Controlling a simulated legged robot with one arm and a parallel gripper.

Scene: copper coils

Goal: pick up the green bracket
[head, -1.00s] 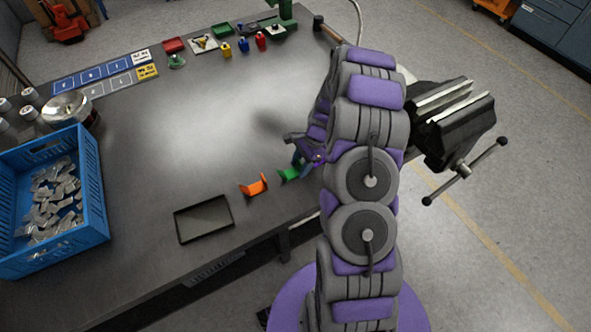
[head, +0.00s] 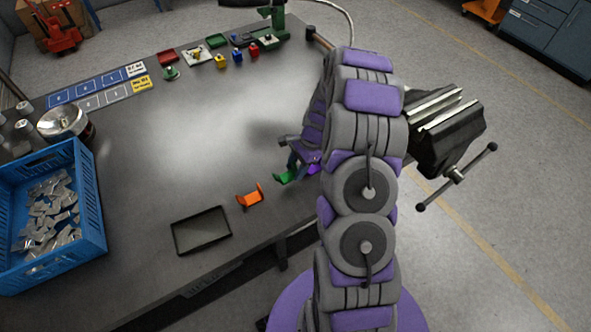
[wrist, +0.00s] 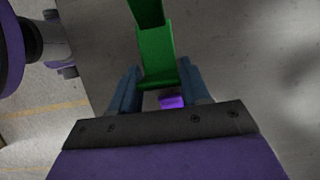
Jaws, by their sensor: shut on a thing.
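The green bracket (head: 286,177) is at the near right of the grey workbench, right of an orange bracket (head: 250,196). My gripper (head: 299,163) is at the green bracket, partly hidden behind my arm in the head view. In the wrist view the green bracket (wrist: 156,58) sits between the two blue-grey fingers of my gripper (wrist: 159,72), which is shut on it. Its far end runs out of the top of that view. I cannot tell clearly whether it is clear of the bench. A small purple piece (wrist: 172,102) shows just below it.
An empty dark tray (head: 202,231) lies near the front edge. A blue crate (head: 92,205) of metal pieces stands at left. A black vise (head: 440,130) is on the right, beyond my arm. The bench middle is clear. Small coloured parts stand at the back.

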